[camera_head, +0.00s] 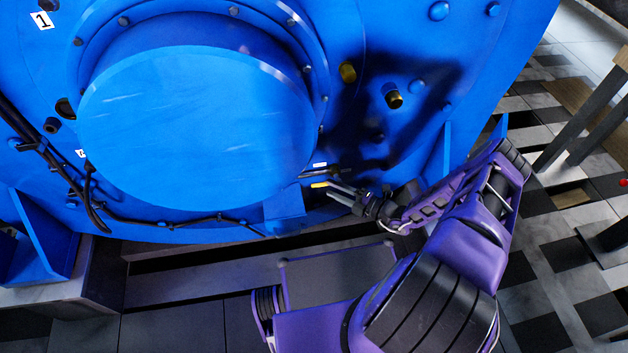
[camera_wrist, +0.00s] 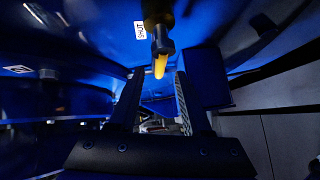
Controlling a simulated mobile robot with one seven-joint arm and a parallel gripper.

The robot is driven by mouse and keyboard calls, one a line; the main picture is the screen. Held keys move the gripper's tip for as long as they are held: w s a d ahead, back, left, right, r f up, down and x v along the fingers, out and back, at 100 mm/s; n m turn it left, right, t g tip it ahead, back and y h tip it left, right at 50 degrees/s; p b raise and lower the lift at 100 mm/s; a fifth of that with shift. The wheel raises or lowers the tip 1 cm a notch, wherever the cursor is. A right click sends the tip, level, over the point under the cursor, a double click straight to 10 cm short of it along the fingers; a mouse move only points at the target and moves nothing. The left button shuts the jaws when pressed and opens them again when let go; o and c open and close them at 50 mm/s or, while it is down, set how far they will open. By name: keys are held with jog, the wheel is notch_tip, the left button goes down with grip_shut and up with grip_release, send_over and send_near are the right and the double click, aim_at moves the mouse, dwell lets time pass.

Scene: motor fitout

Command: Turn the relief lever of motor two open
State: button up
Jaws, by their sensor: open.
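The blue motor housing (camera_head: 195,130) fills most of the head view. A dark lever with a yellow tip (camera_head: 320,184) sits low on its right side; in the wrist view the lever (camera_wrist: 159,48) points toward my gripper, its yellow end in line with the gap between the fingers. No contact is visible.
A white plate marked "1" (camera_head: 41,20) is at the housing's upper left. Black cables (camera_head: 90,200) run along its lower left. The tiled floor (camera_head: 560,265) on the right is mostly clear, with table legs (camera_head: 590,122) farther back.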

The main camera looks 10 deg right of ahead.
jog(key=x, duration=0.8)
jog(key=shift+c, duration=0.2)
jog(key=shift+d, duration=0.1)
grip_shut()
dwell(1.0)
